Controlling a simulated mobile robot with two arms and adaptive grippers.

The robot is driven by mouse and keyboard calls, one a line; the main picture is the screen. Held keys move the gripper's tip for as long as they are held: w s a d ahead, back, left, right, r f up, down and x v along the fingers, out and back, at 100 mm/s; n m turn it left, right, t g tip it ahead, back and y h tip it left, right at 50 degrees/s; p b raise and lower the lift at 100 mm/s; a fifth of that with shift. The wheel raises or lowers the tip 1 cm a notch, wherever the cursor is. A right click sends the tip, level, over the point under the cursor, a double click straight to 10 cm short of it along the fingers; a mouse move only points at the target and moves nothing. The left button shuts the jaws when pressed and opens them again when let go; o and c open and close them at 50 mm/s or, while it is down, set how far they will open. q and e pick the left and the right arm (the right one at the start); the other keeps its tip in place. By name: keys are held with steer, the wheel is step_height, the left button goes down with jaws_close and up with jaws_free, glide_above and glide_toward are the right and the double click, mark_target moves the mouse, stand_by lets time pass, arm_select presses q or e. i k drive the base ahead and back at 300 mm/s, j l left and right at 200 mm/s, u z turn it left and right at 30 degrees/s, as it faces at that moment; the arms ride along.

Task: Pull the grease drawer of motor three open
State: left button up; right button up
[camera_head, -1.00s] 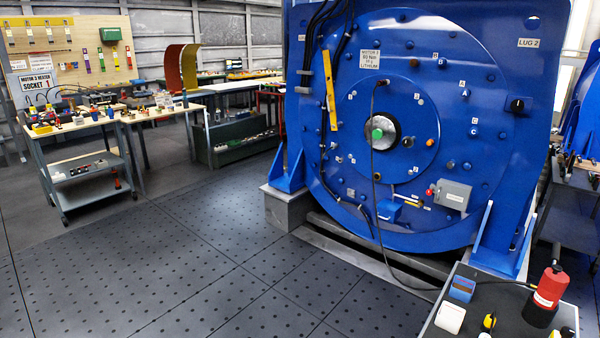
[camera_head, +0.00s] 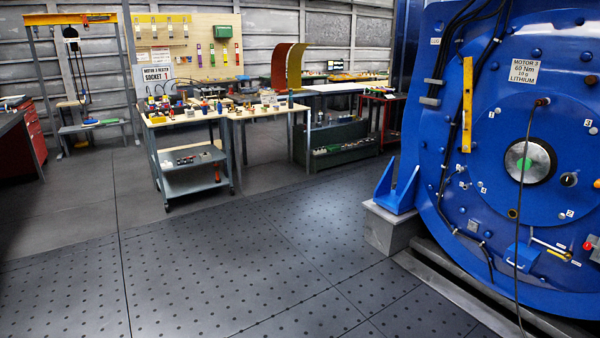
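Motor three (camera_head: 477,230) is the large blue round machine at the right, cut off by the picture edge. Its label (camera_head: 522,73) reads "MOTOR 3, 60 Nm, 10 g, LITHIUM". A small blue box (camera_head: 522,256) sits low on its face, below the green hub (camera_head: 524,163); it may be the grease drawer, and I cannot tell whether it is open or shut. A dark cable hangs down in front of the box. Neither of my grippers is in view.
A wheeled cart (camera_head: 190,170) and workbenches with small parts stand at the back middle. A yellow gantry (camera_head: 75,18) and a red cabinet (camera_head: 28,135) are at the left. The dotted dark floor (camera_head: 230,275) in front is clear. A grey plinth (camera_head: 388,228) stands at the motor's left foot.

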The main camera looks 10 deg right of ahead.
mark_target(524, 264)
steer(key=i+z, duration=0.25)
steer(key=i, duration=0.15)
steer(key=i+j+z, duration=0.2)
steer(key=i, duration=0.2)
steer(key=i+l+z, duration=0.2)
steer(key=i+z, duration=0.2)
steer(key=i+l+z, duration=0.15)
steer(key=z, duration=0.25)
steer(key=i+z, duration=0.4)
steer(key=i+j+z, duration=0.2)
steer(key=i+z, duration=0.2)
